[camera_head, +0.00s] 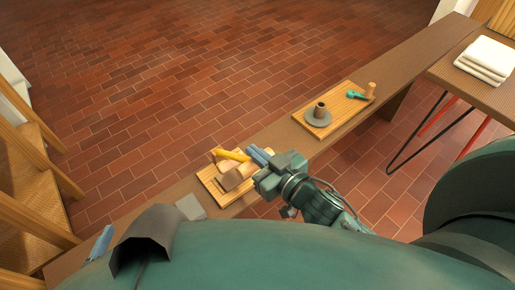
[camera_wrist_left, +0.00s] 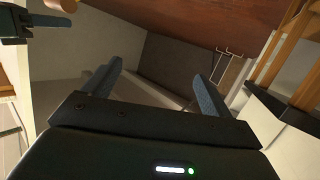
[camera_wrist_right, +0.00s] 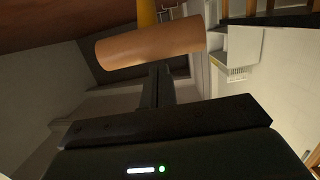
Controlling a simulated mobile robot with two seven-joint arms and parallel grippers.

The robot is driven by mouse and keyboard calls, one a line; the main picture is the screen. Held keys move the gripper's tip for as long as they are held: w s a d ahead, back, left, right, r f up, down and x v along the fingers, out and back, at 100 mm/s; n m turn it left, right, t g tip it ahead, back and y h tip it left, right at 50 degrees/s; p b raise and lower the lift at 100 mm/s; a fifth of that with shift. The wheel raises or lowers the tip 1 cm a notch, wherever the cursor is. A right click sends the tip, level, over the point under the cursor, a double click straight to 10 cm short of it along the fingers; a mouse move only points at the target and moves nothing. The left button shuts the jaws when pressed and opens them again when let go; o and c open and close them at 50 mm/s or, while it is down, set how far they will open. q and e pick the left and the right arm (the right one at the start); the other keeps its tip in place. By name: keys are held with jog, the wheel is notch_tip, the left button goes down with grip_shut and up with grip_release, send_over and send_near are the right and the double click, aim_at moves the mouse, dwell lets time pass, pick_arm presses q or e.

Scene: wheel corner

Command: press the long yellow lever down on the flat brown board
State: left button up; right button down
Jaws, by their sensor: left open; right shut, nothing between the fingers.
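The long yellow lever (camera_head: 231,155) sits at the back of a flat light-brown board (camera_head: 209,181) on the bench in the head view. A tan cylinder (camera_head: 232,179) is beside it on the board. My right gripper (camera_head: 259,155) is shut and empty, with its fingertips close to the lever's right end; I cannot tell whether they touch. In the right wrist view a brown cylinder (camera_wrist_right: 150,45) crosses beyond the shut fingers, and a yellow piece (camera_wrist_right: 147,12) shows above it. My left gripper (camera_wrist_left: 157,77) is open and empty, away from the board.
A second board (camera_head: 340,116) farther right on the bench holds a grey disc with a brown peg (camera_head: 319,113), a teal handle (camera_head: 356,95) and a wooden peg (camera_head: 370,90). Folded white cloths (camera_head: 487,58) lie at the right.

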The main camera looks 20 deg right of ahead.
jog(key=shift+s+f, duration=0.25)
jog(key=shift+f, duration=0.25)
